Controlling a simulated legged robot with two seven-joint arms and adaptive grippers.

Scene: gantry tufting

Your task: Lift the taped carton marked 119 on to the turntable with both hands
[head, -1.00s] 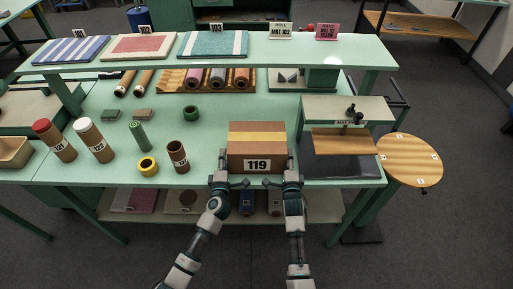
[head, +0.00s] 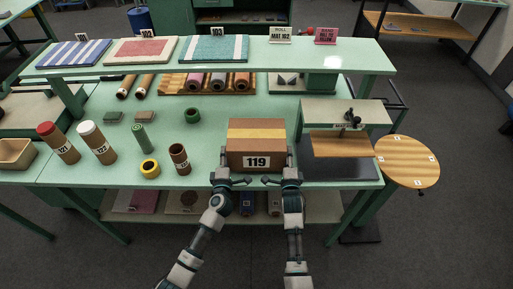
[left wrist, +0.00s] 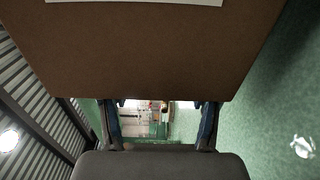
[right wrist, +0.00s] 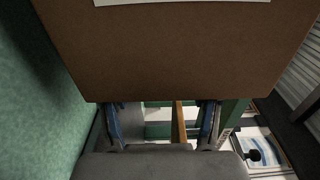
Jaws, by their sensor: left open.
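The taped brown carton (head: 256,135) marked 119 has a yellow tape band and stands at the front edge of the green table, left of the press. My left gripper (head: 222,173) is at its lower left front corner; my right gripper (head: 291,170) is at its lower right front corner. A brown carton face with a white label edge fills the upper part of the left wrist view (left wrist: 150,50) and the right wrist view (right wrist: 180,50). Both grippers have their fingers spread apart. Contact with the carton is unclear. The round wooden turntable (head: 407,162) stands empty at right.
The press (head: 340,145) with its dark base stands between carton and turntable. A raised shelf (head: 270,55) with mats spans the back of the table.

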